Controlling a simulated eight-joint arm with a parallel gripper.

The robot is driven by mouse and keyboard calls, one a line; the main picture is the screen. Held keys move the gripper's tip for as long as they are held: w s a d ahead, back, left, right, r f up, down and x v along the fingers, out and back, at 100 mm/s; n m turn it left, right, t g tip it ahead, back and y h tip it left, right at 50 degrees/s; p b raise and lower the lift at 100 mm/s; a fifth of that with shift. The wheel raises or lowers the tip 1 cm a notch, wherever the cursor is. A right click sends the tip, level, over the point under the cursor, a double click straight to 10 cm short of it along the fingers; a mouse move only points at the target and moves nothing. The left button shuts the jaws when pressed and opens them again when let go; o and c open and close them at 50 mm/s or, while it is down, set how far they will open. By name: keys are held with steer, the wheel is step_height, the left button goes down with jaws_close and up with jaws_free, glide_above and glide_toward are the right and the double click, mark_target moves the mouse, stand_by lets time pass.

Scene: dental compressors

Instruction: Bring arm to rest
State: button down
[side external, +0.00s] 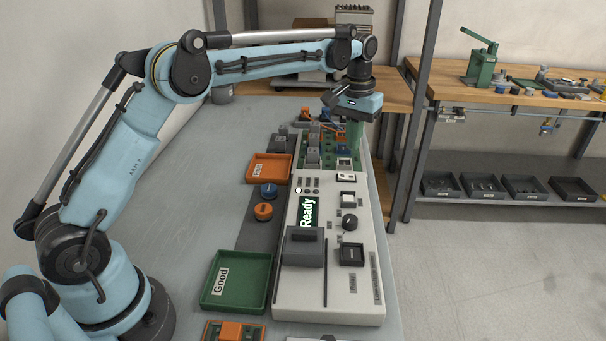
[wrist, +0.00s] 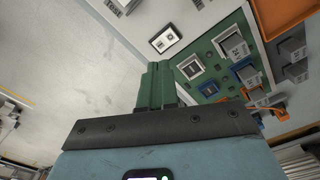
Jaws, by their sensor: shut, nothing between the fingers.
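My gripper (side external: 354,143) hangs at the far end of the bench, its green fingers pointing down beside and above a green board (side external: 328,152). My light blue arm reaches out from the lower left, raised and stretched over the bench. In the wrist view my gripper (wrist: 158,72) shows its two green fingers pressed together with nothing between them. Behind them the green board (wrist: 207,87) carries grey blocks and a white-framed square part. I cannot tell the exact height of the fingertips above the board.
A white test panel (side external: 335,290) reading "Ready" lies along the bench. Left of it are an orange tray (side external: 257,179), a green tray labelled "Good" (side external: 211,303), and blue and orange round pieces (side external: 264,211). A grey shelf post (side external: 415,110) stands right of the gripper. The bench's left side (side external: 225,150) is clear.

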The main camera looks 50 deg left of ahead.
steer(key=s+r+m+t, duration=0.1)
steer(key=s+r+t, duration=0.2)
steer(key=s, duration=0.6)
steer(key=s+r+m+t, duration=0.1)
steer(key=s+r+t, duration=0.1)
steer(key=s, duration=0.7)
steer(key=s+d+f+m+t, duration=0.1)
steer(key=s+f+t, duration=0.1)
steer(key=s+f, duration=0.2)
steer(key=s, duration=0.3)
steer(key=shift+f, duration=0.15)
